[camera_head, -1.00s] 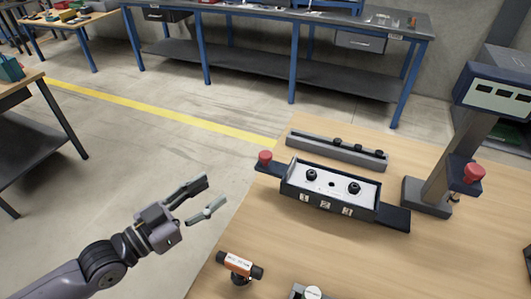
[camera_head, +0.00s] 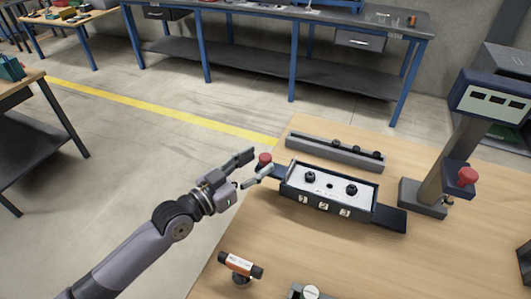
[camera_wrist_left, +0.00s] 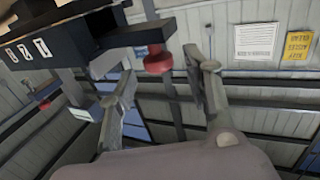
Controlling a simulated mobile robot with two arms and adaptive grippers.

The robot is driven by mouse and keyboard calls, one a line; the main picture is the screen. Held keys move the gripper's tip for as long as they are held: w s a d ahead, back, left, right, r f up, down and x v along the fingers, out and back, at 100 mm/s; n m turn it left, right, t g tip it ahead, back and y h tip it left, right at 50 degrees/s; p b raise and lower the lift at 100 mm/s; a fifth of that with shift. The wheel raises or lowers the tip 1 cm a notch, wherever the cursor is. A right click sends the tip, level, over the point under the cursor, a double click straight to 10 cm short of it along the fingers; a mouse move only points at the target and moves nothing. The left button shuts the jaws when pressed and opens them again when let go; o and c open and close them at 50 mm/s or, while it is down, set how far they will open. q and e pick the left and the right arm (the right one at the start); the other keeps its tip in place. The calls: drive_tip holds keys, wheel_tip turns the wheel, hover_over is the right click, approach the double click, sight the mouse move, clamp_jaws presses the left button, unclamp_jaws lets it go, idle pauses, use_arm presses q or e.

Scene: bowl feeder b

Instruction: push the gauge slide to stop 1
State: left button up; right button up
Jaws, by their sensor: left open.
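The gauge (camera_head: 365,205) is a dark box with a light top plate, two black knobs and small tags 1, 2 and 3 along its front. A dark slide bar sticks out at both ends, with its right end (camera_head: 390,218) on the table side and a red knob (camera_head: 264,158) at its left end. My left gripper (camera_head: 259,165) is open at that red knob. In the left wrist view the red knob (camera_wrist_left: 158,62) shows between the two spread fingers (camera_wrist_left: 168,75); I cannot tell whether either finger touches it. My right gripper is out of view.
A long dark rail (camera_head: 335,149) with black knobs lies behind the gauge. A post with a display (camera_head: 492,99) and another red knob (camera_head: 467,176) stands at the right. An orange-labelled device (camera_head: 240,265) sits in front. Bare table (camera_head: 330,250) lies between.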

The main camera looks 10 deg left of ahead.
sight(261, 160)
use_arm(q)
drive_tip(key=shift+x, duration=1.85)
drive_tip(key=shift+c, duration=0.4)
clamp_jaws()
